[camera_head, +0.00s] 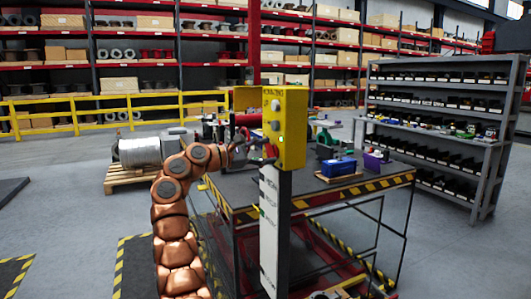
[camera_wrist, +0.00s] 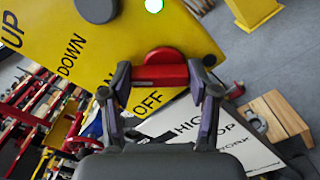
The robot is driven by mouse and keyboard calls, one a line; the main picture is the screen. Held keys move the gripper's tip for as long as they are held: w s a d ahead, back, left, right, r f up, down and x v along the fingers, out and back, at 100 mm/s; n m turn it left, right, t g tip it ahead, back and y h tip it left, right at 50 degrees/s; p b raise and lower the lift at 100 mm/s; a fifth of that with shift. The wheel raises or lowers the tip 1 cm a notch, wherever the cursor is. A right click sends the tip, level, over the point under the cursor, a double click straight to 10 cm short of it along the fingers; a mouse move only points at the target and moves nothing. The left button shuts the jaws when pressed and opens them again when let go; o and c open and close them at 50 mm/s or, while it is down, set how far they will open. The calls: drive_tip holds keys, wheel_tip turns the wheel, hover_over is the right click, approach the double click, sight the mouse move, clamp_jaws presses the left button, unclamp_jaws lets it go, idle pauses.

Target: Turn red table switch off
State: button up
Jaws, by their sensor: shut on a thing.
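The red switch (camera_wrist: 162,58) is a rotary knob with a raised bar on the yellow control box (camera_wrist: 85,45). "OFF" is printed beside it, with "DOWN" and "UP" further left. My gripper (camera_wrist: 160,75) has its two fingers on opposite ends of the red bar and is shut on it. In the head view the yellow control box (camera_head: 291,128) stands on a white post, with a green light on its front. My gripper reaches it from the left there; the fingers and red switch cannot be made out.
Behind the post is a work table (camera_head: 318,187) with striped edges, holding a blue box (camera_head: 338,167) and other items. A grey shelf (camera_head: 440,130) stands at the right. A yellow railing (camera_head: 75,115) runs at the back left. Floor at the left front is mostly clear.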

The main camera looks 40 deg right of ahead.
drive_tip(key=shift+c, duration=1)
drive_tip(key=shift+f+b, duration=0.1)
drive_tip(key=shift+b, duration=0.2)
drive_tip(key=shift+f+n+b, duration=0.15)
drive_tip(key=shift+n+b, duration=0.7)
drive_tip(key=shift+n, duration=0.25)
drive_tip(key=n, duration=1)
drive_tip(key=shift+w+n, duration=0.15)
drive_tip(key=shift+n, duration=0.25)
drive_tip(key=shift+f+n+p, duration=0.1)
drive_tip(key=shift+n+p, duration=1.2)
drive_tip(key=shift+n, duration=0.7)
drive_tip(key=shift+f, duration=0.1)
